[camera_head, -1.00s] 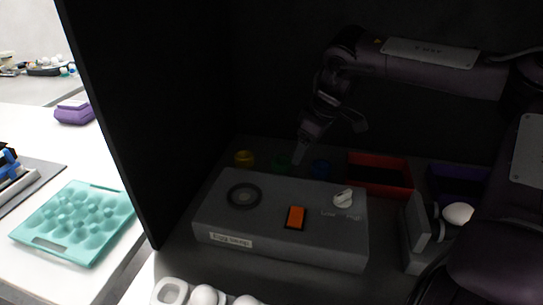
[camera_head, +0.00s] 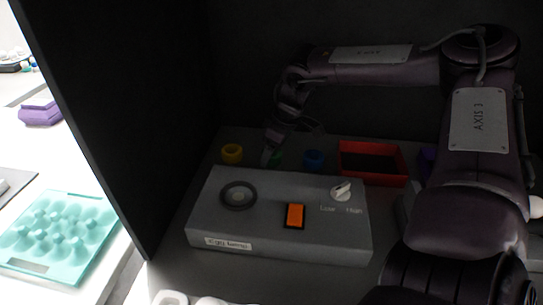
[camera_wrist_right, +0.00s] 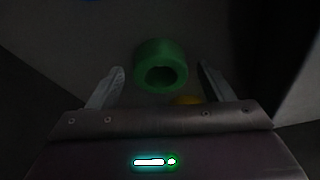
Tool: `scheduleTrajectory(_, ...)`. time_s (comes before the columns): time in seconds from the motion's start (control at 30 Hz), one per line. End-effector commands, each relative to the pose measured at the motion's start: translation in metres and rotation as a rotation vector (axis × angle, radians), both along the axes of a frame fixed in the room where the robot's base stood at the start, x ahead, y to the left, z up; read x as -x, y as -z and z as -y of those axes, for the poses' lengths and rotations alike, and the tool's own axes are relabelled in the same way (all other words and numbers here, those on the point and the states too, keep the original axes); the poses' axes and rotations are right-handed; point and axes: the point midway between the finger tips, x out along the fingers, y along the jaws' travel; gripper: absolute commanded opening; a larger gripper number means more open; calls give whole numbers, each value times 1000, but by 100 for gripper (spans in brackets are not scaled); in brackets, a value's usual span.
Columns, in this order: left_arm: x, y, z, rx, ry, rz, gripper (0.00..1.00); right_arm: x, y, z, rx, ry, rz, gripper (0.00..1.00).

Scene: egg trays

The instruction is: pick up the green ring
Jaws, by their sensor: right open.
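The green ring (camera_wrist_right: 161,66) lies between and just beyond the open fingertips of my right gripper (camera_wrist_right: 161,78) in the right wrist view. Its hole faces the camera, and a gap shows on both sides of it. In the head view the green ring (camera_head: 278,159) is mostly hidden behind my right gripper (camera_head: 272,156), whose fingers point down at it behind the grey box. A yellow ring (camera_head: 232,153) stands to the left and a blue ring (camera_head: 314,159) to the right. The yellow ring (camera_wrist_right: 187,100) also peeks out below the green one in the wrist view. My left gripper is not in view.
The grey egg lamp box (camera_head: 220,222), with an orange switch (camera_head: 295,215) and a knob (camera_head: 341,191), stands in front of the rings. A red tray (camera_head: 398,181) is to the right. A black wall (camera_head: 100,120) closes the left side. A turquoise egg tray (camera_head: 28,266) lies outside.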

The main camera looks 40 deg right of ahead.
Motion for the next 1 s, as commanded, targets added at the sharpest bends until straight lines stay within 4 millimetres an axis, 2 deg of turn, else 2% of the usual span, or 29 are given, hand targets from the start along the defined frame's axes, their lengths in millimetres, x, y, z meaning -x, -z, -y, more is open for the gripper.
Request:
scheduleTrajectory(0.2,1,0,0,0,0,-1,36,0,0,0,0,0,1,73)
scheduleTrajectory(0.57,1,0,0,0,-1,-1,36,0,0,0,0,0,0,26)
scheduleTrajectory(0.83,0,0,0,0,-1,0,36,0,-2,0,0,-1,1,26)
scheduleTrajectory(1.0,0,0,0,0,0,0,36,-1,-14,0,0,-2,3,26)
